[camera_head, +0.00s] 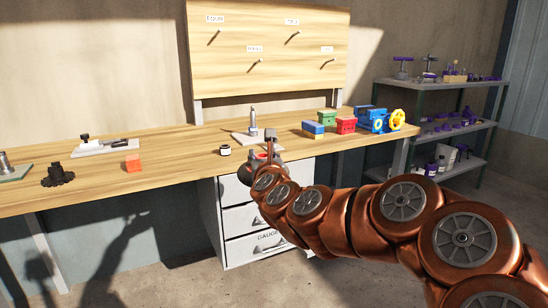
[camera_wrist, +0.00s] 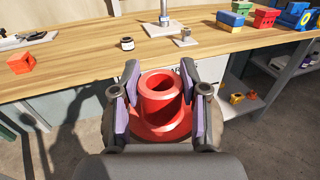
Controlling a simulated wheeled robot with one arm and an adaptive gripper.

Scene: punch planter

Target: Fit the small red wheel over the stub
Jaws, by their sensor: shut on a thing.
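My gripper (camera_wrist: 160,72) is shut on a red flanged wheel (camera_wrist: 160,112), with a purple pad on each side. The wheel has a raised hollow hub and a wider rim, and its bore faces up. In the head view my gripper (camera_head: 268,156) hangs in front of the bench edge, and only a little red shows there. A short grey stub (camera_wrist: 186,34) stands on a small pale plate on the bench, beyond the wheel and apart from it. A taller grey post (camera_wrist: 164,14) on a pale plate stands just behind it.
A small dark jar with a white label (camera_wrist: 127,43) stands left of the stub. An orange-red block (camera_head: 132,164) and a black toothed part (camera_head: 57,175) lie further left. Blue, red, green and yellow parts (camera_head: 370,119) crowd the bench's right end. Drawers (camera_head: 262,215) stand below the bench.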

